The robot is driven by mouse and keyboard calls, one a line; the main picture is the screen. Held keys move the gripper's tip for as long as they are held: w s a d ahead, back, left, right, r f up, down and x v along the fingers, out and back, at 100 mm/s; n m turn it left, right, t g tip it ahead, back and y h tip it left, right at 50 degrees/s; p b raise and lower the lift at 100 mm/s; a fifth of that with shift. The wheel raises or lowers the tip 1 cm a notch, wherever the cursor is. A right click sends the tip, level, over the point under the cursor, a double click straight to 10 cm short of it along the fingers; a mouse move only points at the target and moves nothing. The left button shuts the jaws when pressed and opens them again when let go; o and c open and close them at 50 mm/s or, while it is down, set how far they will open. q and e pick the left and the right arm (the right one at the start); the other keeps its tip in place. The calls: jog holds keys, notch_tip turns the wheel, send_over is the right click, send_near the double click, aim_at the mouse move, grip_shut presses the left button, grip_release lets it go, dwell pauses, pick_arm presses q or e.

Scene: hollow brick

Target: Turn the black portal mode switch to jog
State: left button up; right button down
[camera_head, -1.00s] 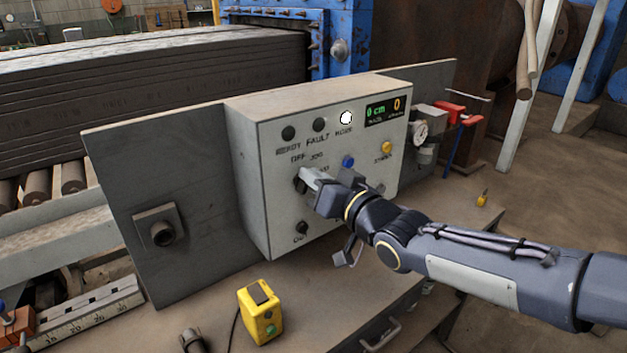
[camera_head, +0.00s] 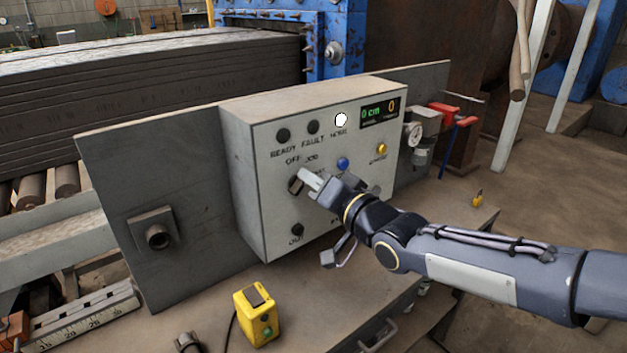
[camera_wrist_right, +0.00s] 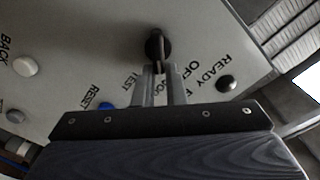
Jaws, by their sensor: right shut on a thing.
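The grey control box (camera_head: 260,215) stands on the bench with labelled lamps and buttons on its front. The black mode switch (camera_head: 295,184) is under the OFF and JOG labels, mostly hidden by my fingers. My right gripper (camera_head: 310,180) is shut on it. In the right wrist view the black switch (camera_wrist_right: 157,45) is between the fingertips of my right gripper (camera_wrist_right: 160,72), with OFF, JOG and TEST lettering around it. Its exact pointing direction is hard to read. My left gripper is not in view.
A blue button (camera_head: 343,163) and a yellow button (camera_head: 382,149) are right of the switch, and a black knob (camera_head: 297,229) is below. The HOME lamp (camera_head: 341,120) is lit white. A yellow pendant box (camera_head: 256,316) stands on the bench in front.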

jog(key=c, duration=1.5)
grip_release()
jog(key=shift+s, duration=0.1)
jog(key=v, duration=0.7)
jog(key=shift+s+d, duration=0.25)
